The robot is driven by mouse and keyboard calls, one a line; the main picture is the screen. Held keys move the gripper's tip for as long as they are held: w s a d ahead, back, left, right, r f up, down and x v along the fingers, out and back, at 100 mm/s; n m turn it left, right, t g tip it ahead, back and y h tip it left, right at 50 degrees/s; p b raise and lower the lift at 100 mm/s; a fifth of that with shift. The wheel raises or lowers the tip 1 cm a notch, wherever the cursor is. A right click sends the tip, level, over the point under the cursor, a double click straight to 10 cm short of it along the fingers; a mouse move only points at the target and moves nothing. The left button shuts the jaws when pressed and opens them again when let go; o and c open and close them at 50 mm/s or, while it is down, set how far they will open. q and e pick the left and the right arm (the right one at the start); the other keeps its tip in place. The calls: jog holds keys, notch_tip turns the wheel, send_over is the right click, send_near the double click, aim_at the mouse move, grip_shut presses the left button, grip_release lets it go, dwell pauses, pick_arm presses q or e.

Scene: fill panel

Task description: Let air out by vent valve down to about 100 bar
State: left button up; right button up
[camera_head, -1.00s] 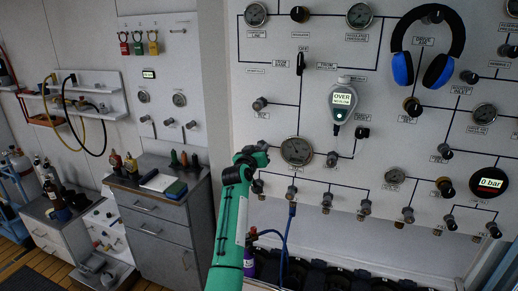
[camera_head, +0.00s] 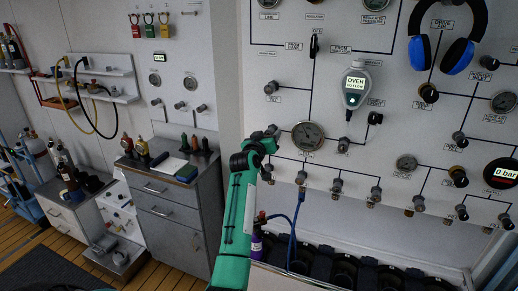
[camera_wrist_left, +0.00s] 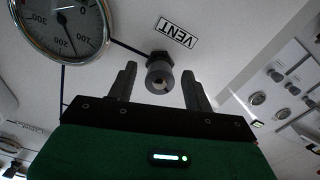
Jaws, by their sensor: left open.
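The vent valve (camera_wrist_left: 160,76) is a small round knob under an upside-down VENT label (camera_wrist_left: 176,32) in the left wrist view. A round pressure gauge (camera_wrist_left: 62,22) is beside it; its needle appears to point between 200 and 100. The same gauge (camera_head: 308,136) is on the panel in the head view. My left gripper (camera_wrist_left: 158,86) is open, with one finger on each side of the knob; contact cannot be told. In the head view my left gripper (camera_head: 266,142) is just left of the gauge and hides the vent valve. My right gripper is not in view.
A handheld meter (camera_head: 355,85) reading OVER hangs above right of the gauge. Blue headphones (camera_head: 448,40) hang at upper right. A 0 bar display (camera_head: 501,173) is at far right. Several valve knobs line the panel below. A grey cabinet (camera_head: 170,215) stands at left.

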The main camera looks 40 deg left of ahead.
pick_arm(q)
jog(key=b+v, duration=0.3)
jog(key=v, duration=0.9)
dwell(6.8)
